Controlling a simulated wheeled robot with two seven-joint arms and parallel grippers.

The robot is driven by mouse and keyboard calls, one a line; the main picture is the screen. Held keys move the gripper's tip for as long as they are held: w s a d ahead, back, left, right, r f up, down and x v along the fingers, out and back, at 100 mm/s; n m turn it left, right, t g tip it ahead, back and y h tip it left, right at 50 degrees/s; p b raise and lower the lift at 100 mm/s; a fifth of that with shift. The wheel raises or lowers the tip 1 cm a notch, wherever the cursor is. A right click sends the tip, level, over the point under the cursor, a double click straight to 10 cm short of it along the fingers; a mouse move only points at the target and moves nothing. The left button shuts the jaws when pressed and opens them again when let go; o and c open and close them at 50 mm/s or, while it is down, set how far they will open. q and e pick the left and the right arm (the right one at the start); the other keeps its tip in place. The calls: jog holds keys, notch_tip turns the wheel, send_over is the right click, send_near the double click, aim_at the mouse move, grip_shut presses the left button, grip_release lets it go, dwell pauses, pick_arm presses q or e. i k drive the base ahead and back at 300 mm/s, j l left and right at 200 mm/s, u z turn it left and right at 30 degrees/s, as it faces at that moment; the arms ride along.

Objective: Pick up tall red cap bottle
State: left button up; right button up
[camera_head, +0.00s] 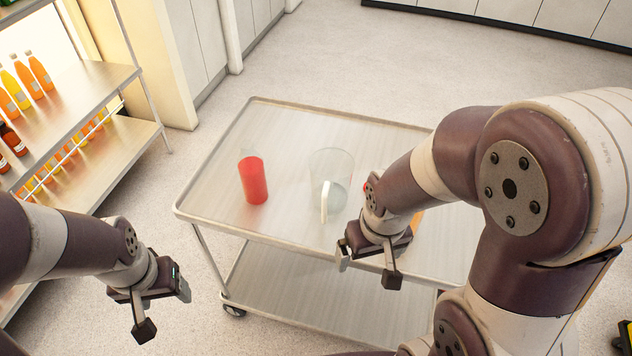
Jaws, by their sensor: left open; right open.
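A small red patch (366,187), perhaps a bottle cap, shows at the left edge of my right wrist. An orange patch (416,221) shows to the right of that wrist. My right arm hides most of whatever these belong to, so I cannot tell whether they are one bottle. My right gripper (367,270) is open and empty, at the cart's front edge in the picture. My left gripper (164,312) is open and empty, left of the cart over the floor. A clear container with red contents (253,182) stands on the cart's top.
A clear pitcher (332,165) with a white handle stands on the metal cart (285,236), right of the red container. A shelf (112,168) with several juice bottles stands at the left. The cart's back left top is clear.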

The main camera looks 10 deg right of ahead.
aim_at(250, 165)
jog(key=k+l+u, duration=0.1)
jog(key=l, duration=0.3)
jog(key=k+l+u, duration=0.1)
jog(key=l, duration=0.25)
jog(key=k+l+u, duration=0.1)
jog(key=k+l, duration=0.15)
jog(key=l, duration=0.15)
jog(key=k+l+u, duration=0.1)
jog(key=l, duration=0.25)
jog(key=k+l+u, duration=0.1)
jog(key=k+l, duration=0.15)
jog(key=l, duration=0.1)
